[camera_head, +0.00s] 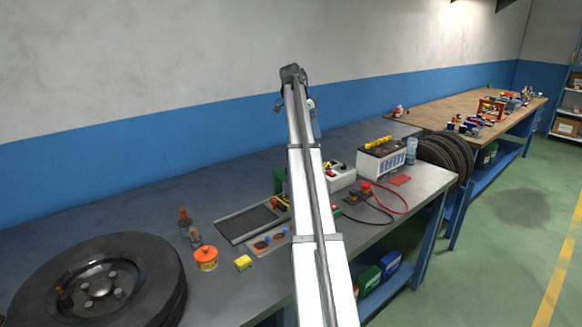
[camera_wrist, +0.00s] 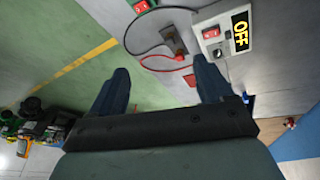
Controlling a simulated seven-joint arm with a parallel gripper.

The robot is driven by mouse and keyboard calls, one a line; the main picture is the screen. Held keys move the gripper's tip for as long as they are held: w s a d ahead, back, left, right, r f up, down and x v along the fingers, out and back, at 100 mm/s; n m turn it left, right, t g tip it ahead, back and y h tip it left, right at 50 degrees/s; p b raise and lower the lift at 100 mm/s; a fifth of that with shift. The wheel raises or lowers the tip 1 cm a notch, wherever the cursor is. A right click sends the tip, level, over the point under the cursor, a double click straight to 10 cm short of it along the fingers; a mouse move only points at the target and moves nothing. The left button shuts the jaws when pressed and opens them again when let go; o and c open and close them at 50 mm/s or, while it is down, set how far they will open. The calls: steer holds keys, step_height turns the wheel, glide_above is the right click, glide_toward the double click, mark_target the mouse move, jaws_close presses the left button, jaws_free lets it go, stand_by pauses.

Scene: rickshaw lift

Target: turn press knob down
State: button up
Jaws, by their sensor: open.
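A pale control box (camera_wrist: 236,50) is at the upper right of the wrist view, with a yellow OFF display (camera_wrist: 240,30), a red switch (camera_wrist: 211,33) and a small dark knob (camera_wrist: 218,54). I cannot tell for sure whether this is the press knob. A pale box also stands on the bench beside my arm in the head view (camera_head: 343,182). A green upright part (camera_head: 279,181) is partly hidden behind my arm. My gripper (camera_wrist: 160,68) is open and empty; its right finger appears just below the control box in the picture. I see no contact.
A battery (camera_head: 381,163) stands right of the pale box, with black and red cables (camera_head: 393,203) nearby. A wheel (camera_head: 100,285), orange tin (camera_head: 206,258), yellow block (camera_head: 243,263) and dark tray (camera_head: 248,222) lie on the left bench. Space above the bench is largely clear.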

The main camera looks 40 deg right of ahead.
steer(key=w+a+f+n+t+y, duration=0.25)
steer(key=w+a+n, duration=0.25)
steer(key=n, duration=0.8)
steer(key=shift+y, duration=0.25)
step_height(320, 180, down, 13)
steer(key=shift+a+r, duration=0.1)
steer(key=shift+r, duration=0.05)
steer(key=shift+c, duration=0.2)
steer(key=c, duration=1)
